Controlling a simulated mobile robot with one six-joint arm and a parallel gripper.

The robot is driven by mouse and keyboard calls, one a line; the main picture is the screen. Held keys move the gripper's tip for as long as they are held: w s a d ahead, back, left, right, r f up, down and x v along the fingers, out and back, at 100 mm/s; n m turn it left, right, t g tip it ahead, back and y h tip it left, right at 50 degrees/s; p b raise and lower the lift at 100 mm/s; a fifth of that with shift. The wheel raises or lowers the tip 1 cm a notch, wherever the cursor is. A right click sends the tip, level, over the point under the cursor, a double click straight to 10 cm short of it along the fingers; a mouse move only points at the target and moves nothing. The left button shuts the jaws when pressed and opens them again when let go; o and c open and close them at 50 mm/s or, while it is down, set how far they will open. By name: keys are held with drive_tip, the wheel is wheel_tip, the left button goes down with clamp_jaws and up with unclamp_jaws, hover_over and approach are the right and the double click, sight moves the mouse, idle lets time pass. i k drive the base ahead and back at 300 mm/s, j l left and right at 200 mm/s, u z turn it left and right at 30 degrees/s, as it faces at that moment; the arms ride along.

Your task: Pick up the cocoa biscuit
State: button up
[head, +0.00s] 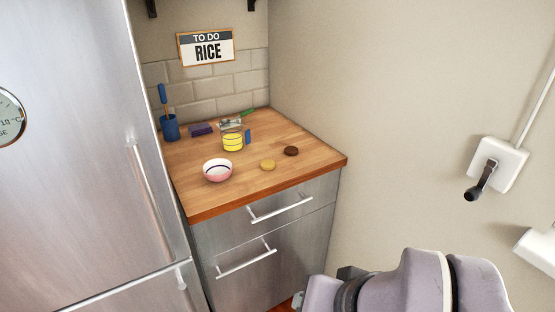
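The cocoa biscuit (291,151) is a small dark brown round disc. It lies flat on the wooden worktop (310,157), toward the right side. A yellow-tan round biscuit (268,165) lies to its left and a little nearer, apart from it. My arm shows at the bottom right, well below and in front of the worktop. The fingers of my gripper do not show, so I cannot see whether they are open or shut. Nothing touches the cocoa biscuit.
A pink-and-white bowl (217,171), a yellow striped container (233,142), a purple block (201,129) and a blue holder (170,128) stand on the worktop. A steel fridge (75,160) rises at left. A wall (400,120) borders the right. Drawer handles (280,208) protrude below.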

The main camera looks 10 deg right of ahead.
sight(290, 150)
drive_tip(key=i+z, duration=0.4)
drive_tip(key=i, duration=1.45)
drive_tip(key=j, duration=0.1)
